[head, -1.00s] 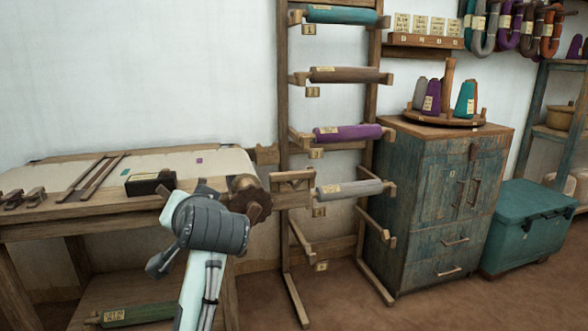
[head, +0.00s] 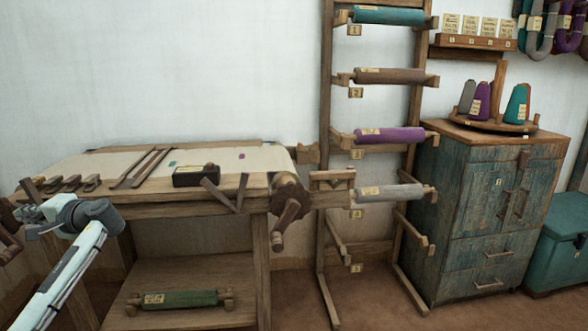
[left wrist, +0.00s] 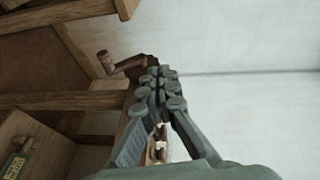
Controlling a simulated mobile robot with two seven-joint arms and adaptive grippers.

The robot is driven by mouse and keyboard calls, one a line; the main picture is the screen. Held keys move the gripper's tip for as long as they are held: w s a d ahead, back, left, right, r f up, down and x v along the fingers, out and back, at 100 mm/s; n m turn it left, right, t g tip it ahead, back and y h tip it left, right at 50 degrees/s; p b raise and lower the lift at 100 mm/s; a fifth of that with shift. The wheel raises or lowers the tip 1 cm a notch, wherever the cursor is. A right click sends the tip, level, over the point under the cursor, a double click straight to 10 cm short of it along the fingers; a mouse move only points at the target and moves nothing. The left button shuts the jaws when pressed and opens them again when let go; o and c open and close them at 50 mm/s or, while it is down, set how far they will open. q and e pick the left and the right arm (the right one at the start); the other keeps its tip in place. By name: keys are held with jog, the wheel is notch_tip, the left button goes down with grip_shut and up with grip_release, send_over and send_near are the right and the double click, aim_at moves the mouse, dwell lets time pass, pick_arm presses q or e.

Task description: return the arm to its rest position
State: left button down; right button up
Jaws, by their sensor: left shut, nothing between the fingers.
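My left arm (head: 75,250) comes in from the lower left of the head view. Its left gripper (head: 30,214) is small and partly hidden there, at the left end of the wooden workbench (head: 200,208). In the left wrist view the gripper (left wrist: 156,82) is shut, its fingers together with nothing between them. A brown crank handle (left wrist: 115,64) shows beyond the fingertips. My right gripper is in neither view.
A dark box (head: 196,176) and several wooden tools lie on the bench. A green roll (head: 180,299) lies on its lower shelf. A tall rack (head: 325,120) of rolls and a blue cabinet (head: 490,215) stand to the right. The floor before the rack is clear.

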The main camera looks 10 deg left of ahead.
pick_arm(q)
jog(key=s+a+r+g, duration=0.1)
jog(key=s+a, duration=0.1)
jog(key=a, duration=0.2)
jog(key=w+d+f+t+h, duration=0.4)
jog(key=w+f, duration=0.1)
jog(key=w, duration=0.2)
jog(key=w+d+f+t+h, duration=0.3)
jog(key=w+d+f+t, duration=0.15)
jog(key=w, duration=0.25)
jog(key=s+d+f+m+h, duration=0.25)
jog(key=d+f, duration=0.55)
jog(key=f, duration=0.4)
jog(key=s+d+f+g+h, duration=0.1)
jog(key=s+d+f+h, duration=0.1)
jog(key=s+d+f, duration=0.7)
jog(key=s+d+f+g+h, duration=0.2)
jog(key=s+d+f, duration=0.45)
jog(key=f, duration=0.45)
jog(key=s+d+f+g+h, duration=0.1)
jog(key=s+d+f, duration=0.3)
jog(key=s, duration=0.5)
jog(key=s+d+f+g+h, duration=0.1)
jog(key=s+d+f, duration=0.3)
jog(key=s+d, duration=0.4)
jog(key=shift+s, duration=1.1)
